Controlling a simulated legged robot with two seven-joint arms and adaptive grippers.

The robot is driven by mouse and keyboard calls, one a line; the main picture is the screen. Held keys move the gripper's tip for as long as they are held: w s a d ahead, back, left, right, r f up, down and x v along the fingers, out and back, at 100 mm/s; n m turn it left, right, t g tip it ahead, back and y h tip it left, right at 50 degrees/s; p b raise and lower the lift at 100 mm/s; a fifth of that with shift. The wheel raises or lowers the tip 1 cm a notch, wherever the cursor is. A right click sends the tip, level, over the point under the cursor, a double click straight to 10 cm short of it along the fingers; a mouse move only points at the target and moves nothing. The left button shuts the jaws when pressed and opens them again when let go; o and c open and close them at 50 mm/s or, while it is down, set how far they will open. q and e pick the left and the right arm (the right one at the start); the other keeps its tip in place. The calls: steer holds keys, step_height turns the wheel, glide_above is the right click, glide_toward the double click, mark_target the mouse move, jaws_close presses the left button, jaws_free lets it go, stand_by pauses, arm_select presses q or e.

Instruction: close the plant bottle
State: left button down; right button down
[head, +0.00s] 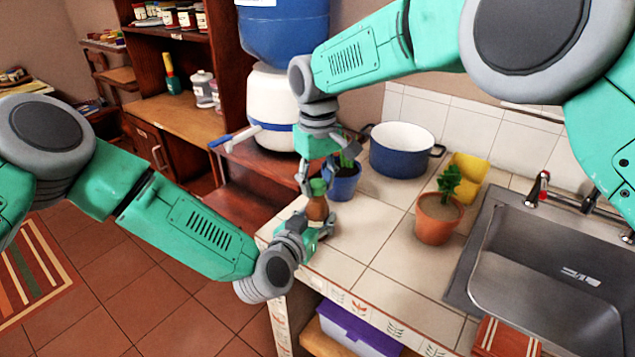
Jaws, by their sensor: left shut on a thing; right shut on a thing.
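The plant bottle (317,209) is a small brown bottle standing upright near the left edge of the tiled counter. A green cap (317,187) shows directly at its top; I cannot tell whether it is seated. My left gripper (318,228) is shut on the bottle's lower body, coming from the left and hiding its base. My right gripper (311,180) reaches down from above and is shut on the green cap. Its fingers partly hide the cap.
A blue pot with a plant (343,182) stands close behind the bottle. A terracotta pot (437,220), a blue-and-white cooking pot (401,150) and a yellow item (469,172) are farther right. The sink (545,265) is at right. Counter between bottle and terracotta pot is clear.

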arm_select(q)
steer(key=shift+s+d, duration=0.1)
steer(key=shift+d, duration=0.05)
arm_select(e)
steer(key=shift+a+m, duration=0.1)
steer(key=shift+m, duration=0.5)
steer(key=c, duration=1)
jaws_free()
steer(key=shift+c, duration=0.2)
step_height(320, 180, up, 12)
steer(key=shift+w, duration=0.1)
arm_select(q)
steer(key=c, duration=0.8)
jaws_free()
